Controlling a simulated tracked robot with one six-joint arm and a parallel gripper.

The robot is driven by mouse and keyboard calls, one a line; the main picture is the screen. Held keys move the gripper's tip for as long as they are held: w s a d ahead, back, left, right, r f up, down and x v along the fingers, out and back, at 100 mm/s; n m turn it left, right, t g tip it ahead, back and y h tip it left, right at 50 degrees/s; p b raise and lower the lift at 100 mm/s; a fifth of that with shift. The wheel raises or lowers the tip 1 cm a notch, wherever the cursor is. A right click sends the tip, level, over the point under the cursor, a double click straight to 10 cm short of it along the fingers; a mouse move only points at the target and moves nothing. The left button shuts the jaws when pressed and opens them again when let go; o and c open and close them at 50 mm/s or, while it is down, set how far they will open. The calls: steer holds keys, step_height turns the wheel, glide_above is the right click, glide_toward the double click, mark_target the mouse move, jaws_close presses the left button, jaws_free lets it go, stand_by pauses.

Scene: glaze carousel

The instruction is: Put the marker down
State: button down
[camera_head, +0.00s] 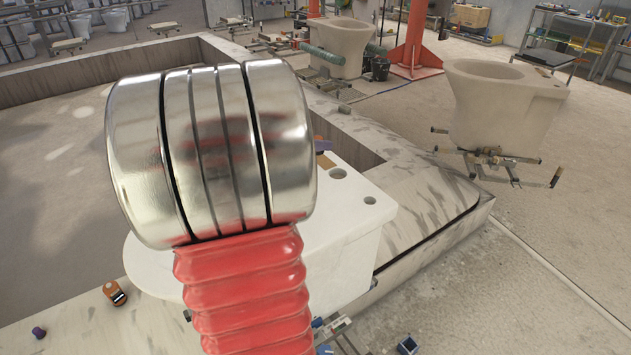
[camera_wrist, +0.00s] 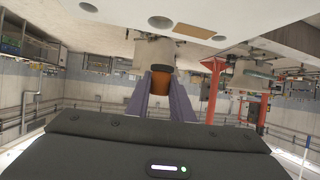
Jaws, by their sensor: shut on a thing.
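My gripper (camera_wrist: 161,77) shows in the wrist view as two purple fingers, shut on the marker (camera_wrist: 158,84), an orange-brown piece with a dark end between the fingertips. In the head view my silver and red arm hides most of the gripper. Only a small purple bit of it (camera_head: 323,145) shows past the arm, with a little orange-brown (camera_head: 322,160) just below. These lie over the white ceramic piece (camera_head: 345,225), close to its holes. I cannot tell whether the marker touches that surface.
The white piece rests by a pale stone-like ledge (camera_head: 440,205). An orange and black object (camera_head: 115,292) and a small purple one (camera_head: 39,332) lie at lower left. Beige toilets (camera_head: 505,105) stand on metal frames behind. A red post (camera_head: 415,45) rises at the back.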

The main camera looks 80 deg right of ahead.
steer(key=shift+f, duration=2.75)
steer(key=shift+f, duration=0.15)
steer(key=shift+f, duration=1.75)
steer(key=c, duration=1.6)
jaws_free()
steer(key=shift+f, duration=0.1)
steer(key=shift+o, duration=0.2)
steer(key=shift+w+a+r, duration=0.15)
steer(key=shift+r, duration=0.1)
steer(key=v, duration=1.1)
steer(key=shift+a, duration=0.25)
